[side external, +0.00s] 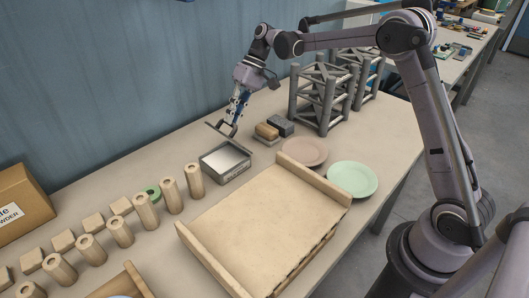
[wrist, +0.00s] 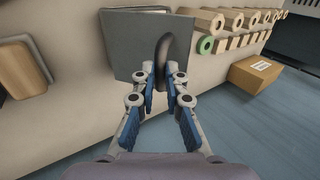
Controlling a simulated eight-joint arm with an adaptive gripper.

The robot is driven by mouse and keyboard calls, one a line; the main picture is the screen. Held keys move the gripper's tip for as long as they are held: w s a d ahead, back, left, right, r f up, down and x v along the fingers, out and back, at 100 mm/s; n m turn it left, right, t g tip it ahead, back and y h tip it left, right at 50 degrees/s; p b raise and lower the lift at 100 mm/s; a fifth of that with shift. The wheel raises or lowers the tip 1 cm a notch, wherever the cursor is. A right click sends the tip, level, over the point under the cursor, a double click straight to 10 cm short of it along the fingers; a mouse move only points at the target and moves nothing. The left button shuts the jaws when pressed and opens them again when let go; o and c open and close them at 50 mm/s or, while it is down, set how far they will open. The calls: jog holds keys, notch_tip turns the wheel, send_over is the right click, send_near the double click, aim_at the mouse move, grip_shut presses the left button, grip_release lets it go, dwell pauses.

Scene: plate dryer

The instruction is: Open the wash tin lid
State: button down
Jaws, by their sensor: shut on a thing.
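The wash tin (side external: 226,168) is a low, dark grey square box on the table, left of the wooden tray. Its top is open and shows a pale inside. The lid (side external: 216,129) is apart from the tin, held in the air above and behind it, tilted. In the wrist view the lid (wrist: 128,48) is a flat grey square plate with a dark curved handle (wrist: 163,47). My gripper (side external: 231,123) is shut on this handle, with its fingertips (wrist: 161,75) on either side.
A wooden tray (side external: 212,258) stands in front of the tin. Wooden cylinders (side external: 194,181) line up at left. Two brushes or blocks (side external: 267,132), a pink plate (side external: 304,148), a green plate (side external: 352,178) and grey frame racks (side external: 322,95) are at right. A blue wall is behind.

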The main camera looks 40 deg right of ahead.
jog(key=d+f+y, duration=0.3)
jog(key=d+y, duration=0.1)
jog(key=d, duration=0.3)
jog(key=shift+d+f, duration=0.25)
jog(key=shift+d, duration=0.1)
jog(key=shift+y, duration=0.4)
jog(key=c, duration=1.4)
grip_release()
jog(key=shift+f, duration=0.1)
jog(key=shift+o, duration=0.2)
jog(key=shift+d, duration=0.1)
jog(key=shift+r+v, duration=0.25)
jog(key=shift+v, duration=3.65)
